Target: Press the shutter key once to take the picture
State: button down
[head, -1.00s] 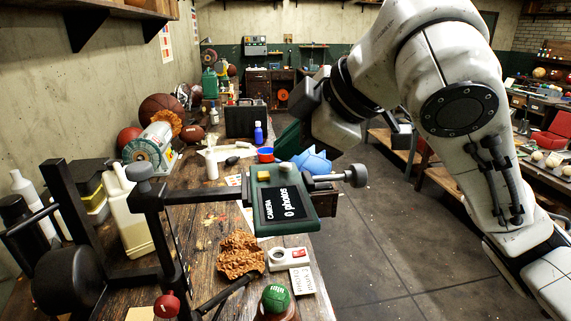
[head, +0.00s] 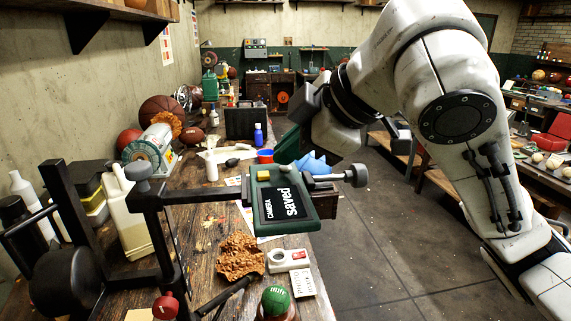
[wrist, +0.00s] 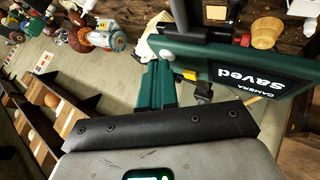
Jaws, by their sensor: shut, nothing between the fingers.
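The green camera unit (head: 312,224) is held on a black bracket over the bench, and its dark screen (head: 282,205) reads "CAMERA saved". The screen also shows upside down in the wrist view (wrist: 243,76). A small yellow key (head: 263,176) sits on the unit's upper edge; it is also seen in the wrist view (wrist: 187,75). My gripper (wrist: 160,70) has green fingers, shut and empty, close beside the yellow key in the wrist view. I cannot tell whether they touch.
The black bracket (head: 165,235) stands at the left. Open floor (head: 385,225) lies right of the bench.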

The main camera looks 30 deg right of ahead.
aim_at(291, 171)
jog(key=shift+r, duration=0.1)
jog(key=shift+r+p, duration=0.75)
jog(key=shift+p, duration=0.05)
notch_tip(291, 171, up, 5)
jog(key=p, duration=0.4)
dwell(0.9)
